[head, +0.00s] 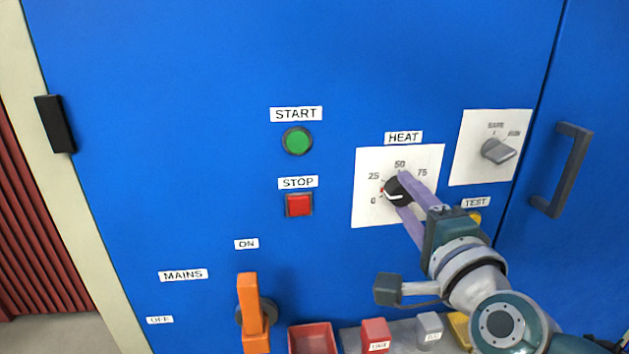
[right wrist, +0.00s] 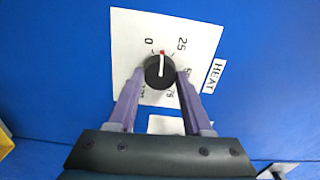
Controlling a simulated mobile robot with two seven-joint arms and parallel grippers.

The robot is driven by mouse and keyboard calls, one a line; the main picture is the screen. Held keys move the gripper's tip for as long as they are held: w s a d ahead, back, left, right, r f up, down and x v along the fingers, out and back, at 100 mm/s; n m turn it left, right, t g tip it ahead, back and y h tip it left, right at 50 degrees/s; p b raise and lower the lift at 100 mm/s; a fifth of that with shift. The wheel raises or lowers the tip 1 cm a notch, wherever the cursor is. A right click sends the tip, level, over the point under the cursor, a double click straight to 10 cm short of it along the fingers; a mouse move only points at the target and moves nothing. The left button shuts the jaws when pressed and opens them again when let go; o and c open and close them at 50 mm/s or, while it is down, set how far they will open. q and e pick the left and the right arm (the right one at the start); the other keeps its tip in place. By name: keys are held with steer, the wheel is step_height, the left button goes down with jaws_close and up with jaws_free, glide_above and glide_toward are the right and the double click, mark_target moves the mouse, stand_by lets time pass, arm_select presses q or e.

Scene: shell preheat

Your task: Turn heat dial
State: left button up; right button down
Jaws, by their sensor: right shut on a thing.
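The heat dial (head: 396,189) is a round black knob with a white pointer line, on a white plate (head: 365,212) marked 0, 25, 50 and 75 under a HEAT label. In the right wrist view the dial (right wrist: 158,74) sits between my purple fingers, and its pointer aims at a red mark between 0 and 25. My right gripper (head: 403,192) is shut on the knob, one finger on each side; it also shows in the right wrist view (right wrist: 162,75). Part of the plate and scale is hidden behind the fingers. My left gripper is not in view.
A green START button (head: 297,141) and red STOP button (head: 299,205) are left of the dial. A grey selector knob (head: 498,151) and cabinet handle (head: 562,170) are to the right. An orange mains lever (head: 250,305) stands upright below. Small bins (head: 313,338) line the bottom.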

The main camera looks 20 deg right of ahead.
steer(key=n+p, duration=0.1)
steer(key=n, duration=0.4)
steer(key=shift+r, duration=0.1)
stand_by(0.5)
steer(key=shift+c, duration=1.6)
jaws_free()
steer(key=shift+s+p, duration=0.1)
steer(key=shift+p, duration=0.2)
steer(key=shift+s+a, duration=0.1)
steer(key=shift+s, duration=0.2)
steer(key=p+v, duration=0.1)
steer(key=v, duration=0.8)
